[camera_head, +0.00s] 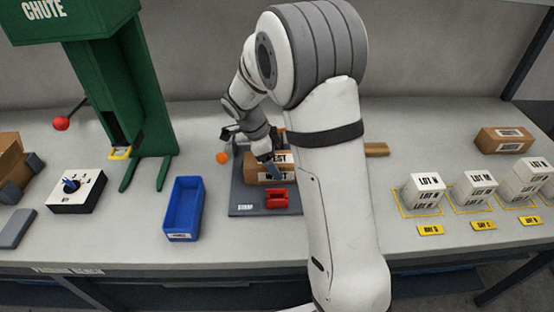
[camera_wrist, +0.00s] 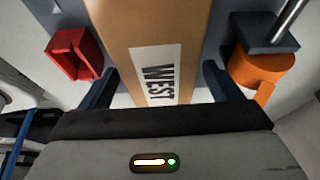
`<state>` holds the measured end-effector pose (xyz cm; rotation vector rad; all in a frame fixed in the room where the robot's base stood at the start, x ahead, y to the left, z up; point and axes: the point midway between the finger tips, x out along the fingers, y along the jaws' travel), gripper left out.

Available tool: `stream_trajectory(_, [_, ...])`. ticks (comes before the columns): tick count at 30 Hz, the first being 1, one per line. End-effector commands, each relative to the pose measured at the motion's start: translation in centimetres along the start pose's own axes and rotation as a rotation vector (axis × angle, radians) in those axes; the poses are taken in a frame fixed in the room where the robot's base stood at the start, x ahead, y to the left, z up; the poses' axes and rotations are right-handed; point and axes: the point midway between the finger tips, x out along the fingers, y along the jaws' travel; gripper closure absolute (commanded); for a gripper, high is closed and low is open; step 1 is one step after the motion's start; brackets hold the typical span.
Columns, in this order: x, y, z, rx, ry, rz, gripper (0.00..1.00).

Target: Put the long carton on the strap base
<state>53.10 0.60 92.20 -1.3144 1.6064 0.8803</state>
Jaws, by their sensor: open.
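A long brown carton (camera_head: 257,178) with white WEST labels lies on the dark grey strap base (camera_head: 240,190) in the head view. In the wrist view the carton (camera_wrist: 150,25) runs away from me between my two fingers. My gripper (camera_head: 261,157) is open around the carton, one finger on each side; I cannot tell whether they touch it. A red block-like part (camera_head: 277,198) sits on the base in front of the carton. It shows at left in the wrist view (camera_wrist: 73,54). An orange part (camera_wrist: 262,72) is at right there. My arm hides the base's right side.
A blue bin (camera_head: 184,208) stands left of the base, with a green chute (camera_head: 130,90) behind it and a switch box (camera_head: 77,191) farther left. White lot boxes (camera_head: 424,190) stand at right. Another carton (camera_head: 503,140) lies at the back right.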

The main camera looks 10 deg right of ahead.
Motion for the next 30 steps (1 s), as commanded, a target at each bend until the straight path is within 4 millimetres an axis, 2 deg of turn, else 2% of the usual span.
stream_trajectory(9, [-6.8,-0.1,0.1,0.001,-0.003,-0.006,0.15])
stream_trajectory(15, [-10.1,-0.1,0.1,0.0,-0.001,-0.004,0.15])
stream_trajectory(20, [-11.3,0.1,-0.1,-0.01,-0.005,-0.003,0.15])
stream_trajectory(23, [-11.6,0.9,-0.8,-0.069,-0.022,-0.005,0.15])
stream_trajectory(26, [-11.9,2.5,-2.0,-0.196,-0.059,-0.018,0.15])
stream_trajectory(30, [-12.2,5.6,-4.0,-0.444,-0.121,-0.06,0.15])
